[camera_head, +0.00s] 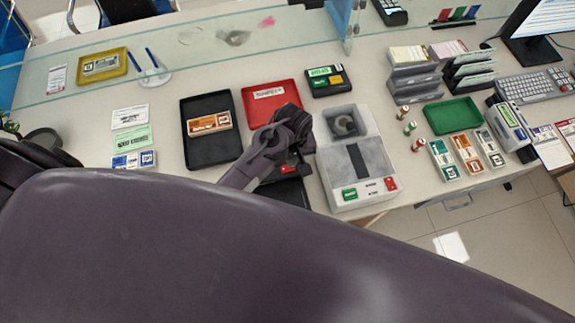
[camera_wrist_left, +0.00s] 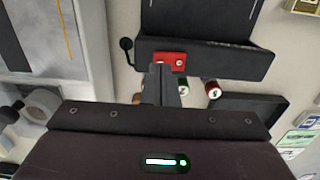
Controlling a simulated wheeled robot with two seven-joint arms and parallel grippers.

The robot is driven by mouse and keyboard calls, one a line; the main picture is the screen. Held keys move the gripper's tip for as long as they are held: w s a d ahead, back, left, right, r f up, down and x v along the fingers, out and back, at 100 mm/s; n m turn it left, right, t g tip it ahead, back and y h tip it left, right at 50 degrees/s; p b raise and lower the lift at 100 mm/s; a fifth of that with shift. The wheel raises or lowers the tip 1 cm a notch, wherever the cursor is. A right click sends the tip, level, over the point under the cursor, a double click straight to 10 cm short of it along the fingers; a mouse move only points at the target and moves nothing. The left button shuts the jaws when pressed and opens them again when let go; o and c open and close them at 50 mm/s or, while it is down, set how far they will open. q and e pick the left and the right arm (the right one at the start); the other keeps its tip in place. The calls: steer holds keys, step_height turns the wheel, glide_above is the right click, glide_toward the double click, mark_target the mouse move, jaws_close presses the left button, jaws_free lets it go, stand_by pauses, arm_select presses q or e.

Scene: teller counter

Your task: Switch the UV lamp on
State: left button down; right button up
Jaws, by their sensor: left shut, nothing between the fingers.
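The UV lamp appears to be the black unit (camera_head: 288,192) left of the counting machine, partly hidden by my arm. In the left wrist view its black body (camera_wrist_left: 210,58) carries a red switch (camera_wrist_left: 177,57) with two small pale marks. My left gripper (camera_head: 293,150) is over the lamp's far side. In the left wrist view its shut, empty fingers (camera_wrist_left: 162,72) overlap the lower left of the red switch. I cannot tell whether they touch it. No glow from the lamp shows. My right gripper is not in view.
A grey-white counting machine (camera_head: 340,194) stands close right of the lamp. A red tray (camera_head: 257,112) lies behind my gripper, and a black tray (camera_head: 200,154) with a banknote bundle lies left. Small rolls (camera_wrist_left: 213,92) lie near my fingers. A glass screen (camera_head: 190,42) crosses the back.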

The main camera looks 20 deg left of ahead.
arm_select(q)
steer(key=shift+f+b, duration=0.35)
steer(key=shift+f, duration=0.55)
stand_by(0.6)
steer(key=shift+r, duration=0.1)
steer(key=shift+r+p, duration=1)
steer(key=shift+r, duration=2.4)
